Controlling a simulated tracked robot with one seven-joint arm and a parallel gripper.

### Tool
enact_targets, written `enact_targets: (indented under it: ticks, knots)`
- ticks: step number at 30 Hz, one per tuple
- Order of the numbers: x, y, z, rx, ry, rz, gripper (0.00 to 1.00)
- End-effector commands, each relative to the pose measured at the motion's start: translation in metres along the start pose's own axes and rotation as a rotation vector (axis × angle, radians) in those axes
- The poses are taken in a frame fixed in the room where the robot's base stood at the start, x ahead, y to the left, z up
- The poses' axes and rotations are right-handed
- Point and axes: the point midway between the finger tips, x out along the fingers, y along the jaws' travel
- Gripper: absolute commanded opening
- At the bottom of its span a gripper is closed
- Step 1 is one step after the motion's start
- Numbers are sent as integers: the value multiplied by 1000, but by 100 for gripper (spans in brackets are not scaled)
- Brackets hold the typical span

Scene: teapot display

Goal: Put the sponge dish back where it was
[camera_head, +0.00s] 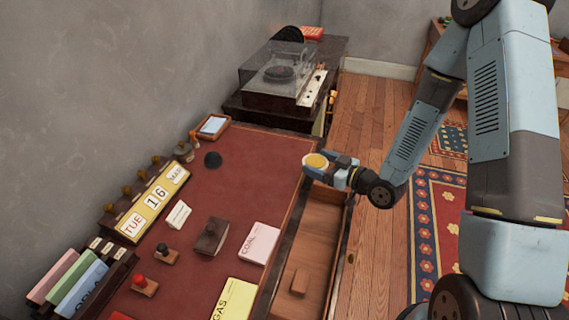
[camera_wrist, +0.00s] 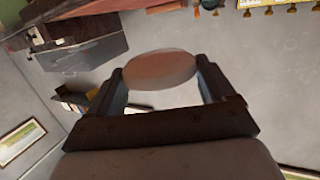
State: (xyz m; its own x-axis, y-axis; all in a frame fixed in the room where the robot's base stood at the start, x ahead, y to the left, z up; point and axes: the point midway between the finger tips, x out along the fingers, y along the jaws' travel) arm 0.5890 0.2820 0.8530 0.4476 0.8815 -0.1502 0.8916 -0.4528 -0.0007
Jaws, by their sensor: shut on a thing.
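The sponge dish (camera_head: 316,160) is a small round dish with a yellow top. My gripper (camera_head: 322,170) is shut on it and holds it by the right edge of the desk, at the back end of the open drawer. In the wrist view the dish (camera_wrist: 160,67) shows as a brownish disc with a pale side, between the two fingers of my gripper (camera_wrist: 162,82). The gap under the dish cannot be judged.
The red-topped desk (camera_head: 200,195) carries a calendar (camera_head: 155,202), stamps, a pink COAL pad (camera_head: 260,243), a yellow GAS pad (camera_head: 233,299) and a dark round item (camera_head: 213,160). The open drawer (camera_head: 312,250) holds a wooden block (camera_head: 299,282). A record player (camera_head: 279,74) stands behind.

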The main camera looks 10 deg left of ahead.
Motion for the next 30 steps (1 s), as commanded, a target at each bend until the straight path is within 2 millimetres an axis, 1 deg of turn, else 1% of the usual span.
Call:
enact_targets:
  ticks: [1,6,12,15,22,27,30]
  knots:
    - [11,-1,4,0,1,-3,45]
    - [46,-1,16,0,2,-3,45]
    - [82,-1,28,0,1,-1,45]
    - [92,-1,31,1,1,-1,45]
    - [104,0,34,0,2,0,45]
    - [123,-1,43,0,2,-1,45]
    - [131,0,47,0,1,0,45]
